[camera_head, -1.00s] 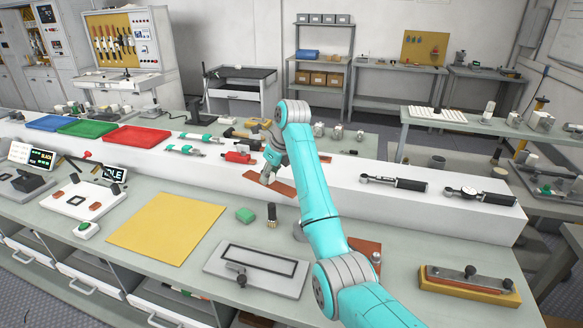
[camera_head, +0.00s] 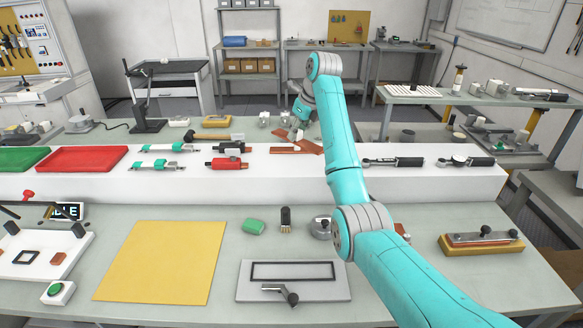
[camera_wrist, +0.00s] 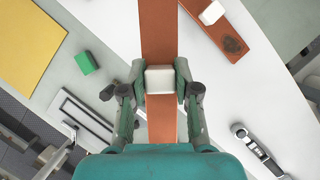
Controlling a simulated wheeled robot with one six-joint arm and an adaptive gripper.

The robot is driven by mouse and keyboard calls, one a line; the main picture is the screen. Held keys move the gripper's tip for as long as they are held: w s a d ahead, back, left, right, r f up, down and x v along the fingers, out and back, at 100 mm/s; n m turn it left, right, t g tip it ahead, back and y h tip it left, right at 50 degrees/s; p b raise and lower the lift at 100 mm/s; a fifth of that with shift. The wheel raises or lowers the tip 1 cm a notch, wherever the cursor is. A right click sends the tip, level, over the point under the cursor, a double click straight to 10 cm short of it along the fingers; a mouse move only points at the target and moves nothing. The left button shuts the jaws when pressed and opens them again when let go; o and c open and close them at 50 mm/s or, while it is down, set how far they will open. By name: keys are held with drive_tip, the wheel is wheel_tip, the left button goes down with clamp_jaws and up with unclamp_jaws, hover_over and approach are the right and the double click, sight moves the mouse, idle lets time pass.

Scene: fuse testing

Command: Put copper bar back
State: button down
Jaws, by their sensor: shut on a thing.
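My gripper (camera_wrist: 160,88) is shut on the white block (camera_wrist: 159,79) of a long copper bar (camera_wrist: 158,30). The bar runs up and down the wrist view and passes between my fingers. A second copper bar (camera_wrist: 220,35) lies slanted to the right on the white raised shelf, with its own white block (camera_wrist: 211,13) and a dark smudge. In the head view my gripper (camera_head: 298,132) is over the back of the shelf, with copper bars (camera_head: 283,150) under and beside it. Whether the held bar touches the shelf or the other bar is unclear.
On the white shelf (camera_head: 400,183), red (camera_head: 229,163) and green-white (camera_head: 160,164) tools lie left, torque wrenches (camera_head: 393,162) right. A hammer (camera_head: 208,136) and small metal parts are behind. A yellow mat (camera_head: 160,262), green block (camera_head: 254,226) and framed fixture (camera_head: 293,280) are in front.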

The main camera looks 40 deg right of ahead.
sight(295, 166)
drive_tip(key=shift+d+f, duration=0.15)
drive_tip(key=shift+f, duration=4.7)
drive_tip(key=shift+f, duration=0.1)
drive_tip(key=c, duration=0.8)
unclamp_jaws()
drive_tip(key=shift+f, duration=0.1)
drive_tip(key=shift+c, duration=0.2)
